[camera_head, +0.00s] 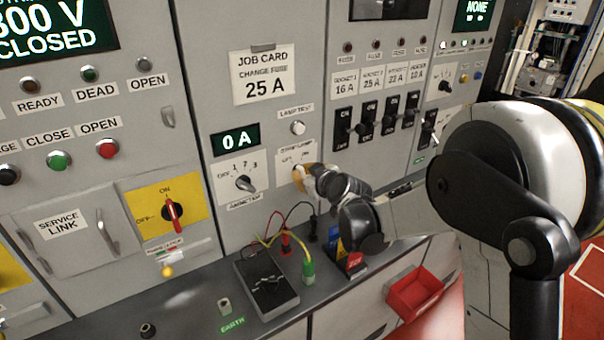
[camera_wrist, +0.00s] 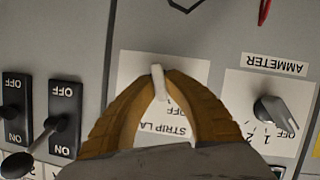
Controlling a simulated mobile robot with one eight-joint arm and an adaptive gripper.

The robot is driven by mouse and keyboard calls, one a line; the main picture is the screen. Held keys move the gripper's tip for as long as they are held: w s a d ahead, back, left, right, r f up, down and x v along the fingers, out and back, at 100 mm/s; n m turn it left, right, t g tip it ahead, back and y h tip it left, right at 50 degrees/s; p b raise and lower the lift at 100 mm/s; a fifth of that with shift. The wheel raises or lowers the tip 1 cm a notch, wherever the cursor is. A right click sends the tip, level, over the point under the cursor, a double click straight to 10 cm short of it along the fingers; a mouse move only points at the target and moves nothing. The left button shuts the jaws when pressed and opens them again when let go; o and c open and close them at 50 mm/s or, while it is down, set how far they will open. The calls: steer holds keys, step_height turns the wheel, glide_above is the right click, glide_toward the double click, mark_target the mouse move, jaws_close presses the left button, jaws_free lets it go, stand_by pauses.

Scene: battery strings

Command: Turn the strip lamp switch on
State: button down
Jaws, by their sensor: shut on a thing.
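The strip lamp switch is a white lever (camera_wrist: 158,84) on a white label plate (camera_wrist: 125,72), seen upside down in the wrist view. My gripper (camera_wrist: 158,74) has its tan fingers closed around this lever, one on each side. In the head view my gripper (camera_head: 301,174) is at the strip lamp plate (camera_head: 291,155), below the lamp test button (camera_head: 298,128). The gripper hides the lever there and part of the plate's OFF and ON marks, so I cannot tell the lever's position.
The ammeter knob (camera_head: 245,184) is just left of the plate in the head view. Several black rocker switches (camera_head: 366,128) are to the right. Cables and a black meter (camera_head: 266,284) lie on the ledge below. A red bin (camera_head: 414,291) sits lower right.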

steer(key=m+y, duration=0.1)
steer(key=m+g, duration=0.1)
steer(key=m, duration=0.1)
steer(key=shift+w+d+y+b, duration=0.15)
steer(key=shift+y+b, duration=0.15)
steer(key=shift+y, duration=0.1)
steer(key=shift+m+g+y+b, duration=0.65)
steer(key=shift+m+y, duration=0.45)
steer(key=shift+m, duration=0.6)
steer(key=c, duration=1.4)
jaws_free()
steer(key=shift+c, duration=0.2)
steer(key=shift+d, duration=0.1)
steer(key=v, duration=1.2)
